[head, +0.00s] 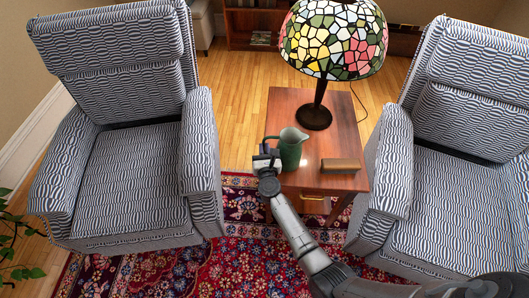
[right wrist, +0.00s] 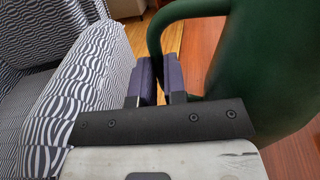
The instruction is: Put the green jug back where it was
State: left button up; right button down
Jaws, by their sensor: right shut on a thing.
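The green jug (head: 291,152) is upright at the left front part of the wooden side table (head: 283,108). Whether its base touches the tabletop or is slightly above it, I cannot tell. My right gripper (head: 268,153) is at the left side of the jug, shut on its handle. In the right wrist view the dark green jug body (right wrist: 255,60) fills the right side, and its curved handle comes down to the finger pads (right wrist: 160,80). My left gripper is not in view.
A stained-glass lamp (head: 333,42) stands at the back of the table. A brown block or box (head: 341,166) lies at the table's right front. Patterned armchairs stand left (head: 125,180) and right (head: 440,190), close to the table. A red rug (head: 230,262) lies in front.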

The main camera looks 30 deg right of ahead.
jog(key=shift+f, duration=0.1)
jog(key=shift+f, duration=0.1)
jog(key=c, duration=1.2)
grip_release()
jog(key=shift+o, duration=0.2)
